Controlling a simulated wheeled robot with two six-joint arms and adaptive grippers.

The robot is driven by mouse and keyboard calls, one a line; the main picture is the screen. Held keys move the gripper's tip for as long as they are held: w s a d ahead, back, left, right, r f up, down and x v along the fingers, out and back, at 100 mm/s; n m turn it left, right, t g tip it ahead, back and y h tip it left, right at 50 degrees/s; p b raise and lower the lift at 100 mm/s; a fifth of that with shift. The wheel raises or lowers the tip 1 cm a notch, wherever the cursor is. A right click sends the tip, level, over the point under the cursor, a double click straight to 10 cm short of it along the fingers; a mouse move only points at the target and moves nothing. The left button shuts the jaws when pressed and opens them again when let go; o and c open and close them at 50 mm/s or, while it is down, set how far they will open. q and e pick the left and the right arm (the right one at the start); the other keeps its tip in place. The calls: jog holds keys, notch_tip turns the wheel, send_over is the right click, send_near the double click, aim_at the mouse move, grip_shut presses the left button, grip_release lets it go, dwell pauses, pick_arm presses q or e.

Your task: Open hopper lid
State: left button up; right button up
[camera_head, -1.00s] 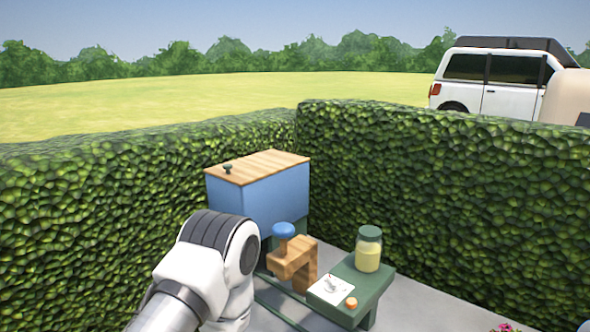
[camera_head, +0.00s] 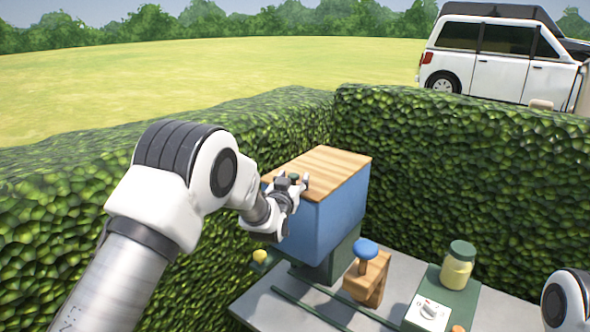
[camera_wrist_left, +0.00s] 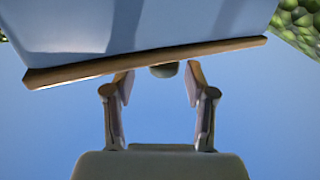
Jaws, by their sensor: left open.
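The hopper (camera_head: 325,220) is a blue box with a flat wooden lid (camera_head: 333,167), standing in the corner of the hedges. The lid lies flat and closed on it. A small dark green knob (camera_head: 294,176) sits near the lid's left edge. My left gripper (camera_head: 293,182) is open at the knob, with a finger on either side of it. In the left wrist view, the knob (camera_wrist_left: 164,70) shows between the open fingers (camera_wrist_left: 158,86), below the wooden lid edge (camera_wrist_left: 150,62). Whether the fingers touch it I cannot tell. My right gripper is out of view.
A wooden block with a blue round knob (camera_head: 366,249) stands in front of the hopper. A green stand (camera_head: 455,301) holds a yellow jar (camera_head: 457,268) and a white dial plate (camera_head: 428,312). Hedges (camera_head: 450,170) close in behind and at left.

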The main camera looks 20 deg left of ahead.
pick_arm(q)
jog(key=shift+w+a+p, duration=0.15)
jog(key=shift+w+a, duration=0.05)
jog(key=shift+w, duration=0.35)
jog(key=shift+w+a+p, duration=0.15)
jog(key=shift+w, duration=0.35)
jog(key=shift+w+f, duration=0.2)
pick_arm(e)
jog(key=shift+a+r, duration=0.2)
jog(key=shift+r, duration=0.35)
pick_arm(q)
jog(key=shift+s+d, duration=0.1)
jog(key=shift+d, duration=0.05)
jog(key=c, duration=0.6)
jog(key=shift+r, duration=0.1)
grip_shut()
